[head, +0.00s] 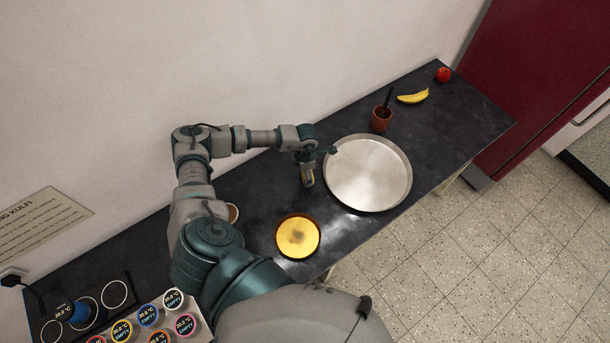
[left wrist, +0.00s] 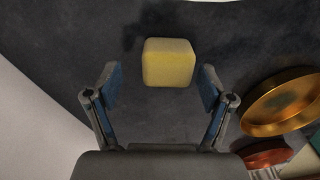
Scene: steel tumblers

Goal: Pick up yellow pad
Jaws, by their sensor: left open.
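The yellow pad (left wrist: 168,62) is a small pale yellow block with rounded edges, lying on the dark counter in the left wrist view. My left gripper (left wrist: 160,84) is open, its two blue-padded fingers spread wider than the pad. The pad appears just ahead of the gap between the fingertips, and neither finger visibly touches it. In the head view my left gripper (head: 306,172) points down over the counter, left of the steel tray. I cannot clearly make out the pad there, as the gripper covers that spot. My right gripper is in neither view.
A round steel tray (head: 367,173) lies right of the gripper. A round golden dish (head: 297,237) is nearer me; it also shows in the left wrist view (left wrist: 284,102). A brown cup (head: 381,120), banana (head: 413,96) and red fruit (head: 443,75) stand farther back. A wall borders the left side.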

